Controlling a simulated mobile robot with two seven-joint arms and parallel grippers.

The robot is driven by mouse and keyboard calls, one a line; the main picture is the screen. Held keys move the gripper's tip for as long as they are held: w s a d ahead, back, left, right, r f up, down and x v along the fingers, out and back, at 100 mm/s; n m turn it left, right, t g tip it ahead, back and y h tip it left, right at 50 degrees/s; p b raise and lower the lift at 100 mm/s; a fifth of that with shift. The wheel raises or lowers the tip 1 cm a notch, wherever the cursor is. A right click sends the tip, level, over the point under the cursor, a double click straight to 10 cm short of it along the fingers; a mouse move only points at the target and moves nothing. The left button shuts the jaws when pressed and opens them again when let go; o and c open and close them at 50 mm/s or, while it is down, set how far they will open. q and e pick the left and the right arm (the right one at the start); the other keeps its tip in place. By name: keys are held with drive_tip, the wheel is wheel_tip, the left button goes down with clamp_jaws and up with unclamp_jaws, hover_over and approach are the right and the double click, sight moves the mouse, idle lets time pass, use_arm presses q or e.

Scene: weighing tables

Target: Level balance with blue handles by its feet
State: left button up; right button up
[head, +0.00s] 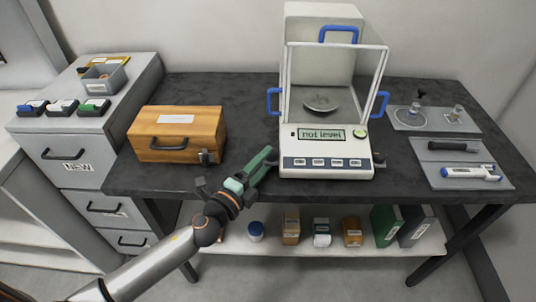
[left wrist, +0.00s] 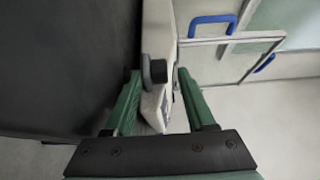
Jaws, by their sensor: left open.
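The balance (head: 327,170) is white with blue handles (head: 275,101) and a glass draft shield, and stands on the dark table. Its display (head: 321,134) reads "not level". A dark foot (head: 379,159) shows at its right front side. My left gripper (head: 270,158) has green fingers and is at the balance's left front corner. In the left wrist view the open fingers (left wrist: 158,78) lie either side of a dark foot knob (left wrist: 157,70) with a grey disc. I cannot tell whether they touch it. My right gripper is not in view.
A wooden box (head: 178,131) stands left of the balance on the dark table (head: 245,95). Grey mats with glassware (head: 452,114) and pens (head: 470,172) lie to the right. A shelf (head: 270,243) below holds jars, boxes and binders.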

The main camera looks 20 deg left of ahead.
use_arm(q)
drive_tip(key=shift+x, duration=1.05)
drive_tip(key=shift+c, duration=0.3)
clamp_jaws()
